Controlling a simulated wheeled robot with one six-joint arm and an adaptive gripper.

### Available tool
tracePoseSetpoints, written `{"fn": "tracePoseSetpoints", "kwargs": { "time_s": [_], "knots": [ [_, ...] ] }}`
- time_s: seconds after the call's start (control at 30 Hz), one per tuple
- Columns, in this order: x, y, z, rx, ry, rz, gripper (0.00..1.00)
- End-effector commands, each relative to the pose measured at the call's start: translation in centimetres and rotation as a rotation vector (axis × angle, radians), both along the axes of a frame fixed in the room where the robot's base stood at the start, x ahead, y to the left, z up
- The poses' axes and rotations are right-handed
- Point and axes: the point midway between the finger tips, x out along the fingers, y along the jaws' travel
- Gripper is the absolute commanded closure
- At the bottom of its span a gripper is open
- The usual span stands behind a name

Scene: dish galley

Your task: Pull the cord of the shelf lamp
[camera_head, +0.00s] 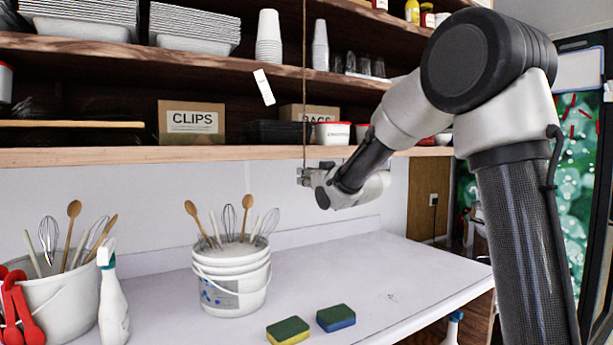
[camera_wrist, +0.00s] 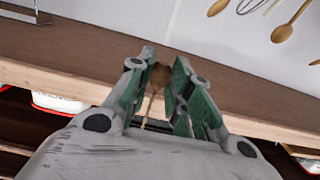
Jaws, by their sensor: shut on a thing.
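The lamp cord (camera_head: 304,90) is a thin brown line hanging straight down in front of the shelves in the head view. My gripper (camera_head: 303,176) is at its lower end, just below the front edge of the lowest shelf. In the wrist view, my gripper (camera_wrist: 159,74) has its green-padded fingers on either side of a small brown knob (camera_wrist: 158,76) at the cord's end, shut on it. The cord shows there as a thin line running between the fingers. The lamp itself is out of view.
A white tag (camera_head: 264,87) hangs left of the cord. Below are a utensil bucket (camera_head: 231,285), a spray bottle (camera_head: 112,300) and two sponges (camera_head: 336,318). The right counter is clear.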

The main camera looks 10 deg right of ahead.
Motion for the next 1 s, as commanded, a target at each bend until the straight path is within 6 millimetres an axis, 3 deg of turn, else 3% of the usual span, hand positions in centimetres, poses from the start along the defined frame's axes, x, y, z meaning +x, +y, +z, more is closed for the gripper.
{"fn": "tracePoseSetpoints", "kwargs": {
  "time_s": [0.23, 0.9, 0.93, 1.0],
  "knots": [
    [0.0, 0.0, -1.1, 0.0, 0.003, 0.0, 0.93],
    [0.0, 0.0, 0.2, -0.002, 0.002, 0.0, 0.93],
    [0.0, 0.0, 0.2, -0.001, 0.002, 0.0, 0.76],
    [0.0, 0.0, 0.2, -0.001, 0.002, 0.0, 0.63]
  ]
}}
